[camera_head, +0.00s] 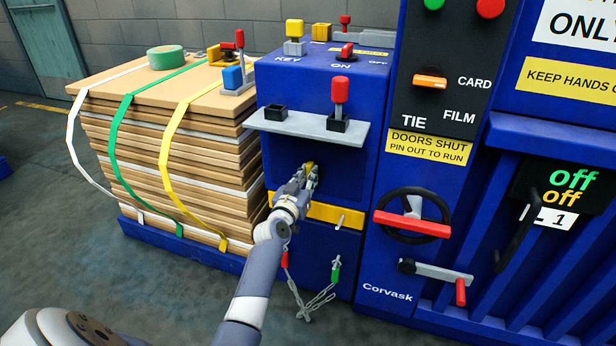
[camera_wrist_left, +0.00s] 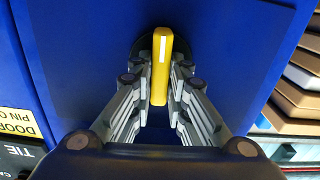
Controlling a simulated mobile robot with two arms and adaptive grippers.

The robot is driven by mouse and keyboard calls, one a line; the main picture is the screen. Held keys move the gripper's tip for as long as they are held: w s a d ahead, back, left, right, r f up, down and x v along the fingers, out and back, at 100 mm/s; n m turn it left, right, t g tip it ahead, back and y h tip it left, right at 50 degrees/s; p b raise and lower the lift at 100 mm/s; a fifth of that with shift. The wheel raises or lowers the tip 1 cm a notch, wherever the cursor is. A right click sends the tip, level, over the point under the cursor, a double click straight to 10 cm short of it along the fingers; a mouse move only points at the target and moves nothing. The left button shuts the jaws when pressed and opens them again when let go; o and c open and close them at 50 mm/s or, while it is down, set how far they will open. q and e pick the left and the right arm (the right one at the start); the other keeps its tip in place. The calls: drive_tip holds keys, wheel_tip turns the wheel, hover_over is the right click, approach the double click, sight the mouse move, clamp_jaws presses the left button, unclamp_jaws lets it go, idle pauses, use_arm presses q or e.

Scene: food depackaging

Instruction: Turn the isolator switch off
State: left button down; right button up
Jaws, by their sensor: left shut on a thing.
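The yellow handle (camera_head: 310,165) sits on the front face of the blue cabinet, below the grey shelf. In the left wrist view the same yellow handle (camera_wrist_left: 160,65) stands out from a dark round base and has a white stripe along it. My left gripper (camera_head: 312,174) is shut on it, and in the left wrist view my fingers (camera_wrist_left: 160,85) lie on both sides of it. A red switch (camera_head: 346,51) on the cabinet top sits near the ON and OFF labels, untouched. My right gripper is not in view.
The grey shelf (camera_head: 285,127) juts out above my left gripper, with a red-handled pin (camera_head: 340,92) on it. A strapped stack of boards (camera_head: 200,150) stands left. A handwheel (camera_head: 412,222) and crank (camera_head: 440,272) are right. A chain (camera_head: 316,303) hangs below.

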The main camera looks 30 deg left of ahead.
use_arm(q)
drive_tip(key=n+p, duration=0.1)
drive_tip(key=n, duration=0.4)
drive_tip(key=shift+a, duration=0.15)
drive_tip(key=n, duration=1.2)
drive_tip(key=shift+s+a+f+p, duration=0.1)
drive_tip(key=shift+a+f+p, duration=0.1)
drive_tip(key=shift+f+p, duration=0.2)
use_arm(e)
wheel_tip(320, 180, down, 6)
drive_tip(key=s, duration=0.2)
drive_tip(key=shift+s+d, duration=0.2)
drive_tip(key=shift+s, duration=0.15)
use_arm(q)
drive_tip(key=shift+n, duration=0.3)
